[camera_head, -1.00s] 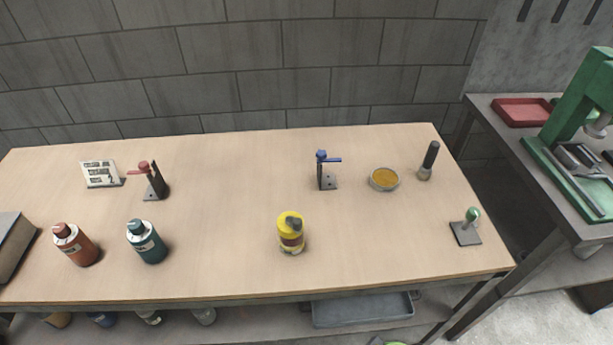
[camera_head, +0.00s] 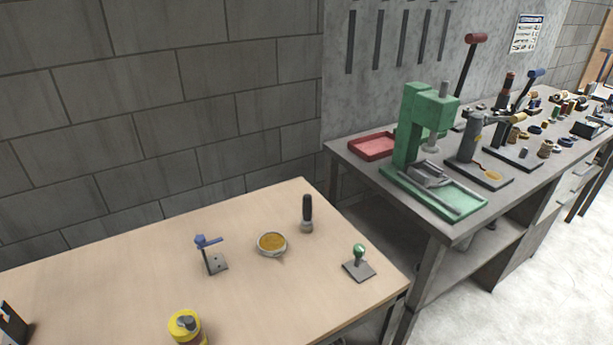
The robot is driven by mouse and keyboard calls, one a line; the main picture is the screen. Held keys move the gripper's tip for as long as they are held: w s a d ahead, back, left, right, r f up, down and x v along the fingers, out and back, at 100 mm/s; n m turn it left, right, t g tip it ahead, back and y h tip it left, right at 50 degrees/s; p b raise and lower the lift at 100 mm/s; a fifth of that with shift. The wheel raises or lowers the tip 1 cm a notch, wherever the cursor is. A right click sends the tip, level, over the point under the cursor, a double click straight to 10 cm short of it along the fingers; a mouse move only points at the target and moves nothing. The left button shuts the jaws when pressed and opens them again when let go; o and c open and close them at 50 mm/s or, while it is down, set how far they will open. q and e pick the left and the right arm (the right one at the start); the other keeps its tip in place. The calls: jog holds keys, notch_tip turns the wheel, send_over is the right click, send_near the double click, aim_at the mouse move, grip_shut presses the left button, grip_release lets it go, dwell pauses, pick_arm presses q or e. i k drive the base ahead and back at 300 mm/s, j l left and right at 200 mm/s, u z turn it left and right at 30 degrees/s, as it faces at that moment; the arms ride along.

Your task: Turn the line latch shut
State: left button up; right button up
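A small blue-handled latch on a dark upright bracket (camera_head: 211,255) stands on the wooden table; its blue lever points to the right. A small plate with a green knob (camera_head: 359,262) sits near the table's right end. On the metal bench, a stand with a blue-tipped lever (camera_head: 534,76) and a green press (camera_head: 412,130) are seen at a distance. I cannot tell which of these is the line latch. Neither of my grippers shows in this view.
On the wooden table (camera_head: 110,290) are a round dish of amber stuff (camera_head: 272,243), a black-handled brush (camera_head: 307,213) and a yellow bottle (camera_head: 186,328). A red tray (camera_head: 372,146) lies on the metal bench (camera_head: 345,155). Clear floor (camera_head: 500,290) is at the lower right.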

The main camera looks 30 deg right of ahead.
aim_at(359, 249)
jog(key=l+z, duration=0.3)
jog(key=z, duration=0.15)
jog(key=l+z, duration=0.3)
jog(key=z, duration=0.15)
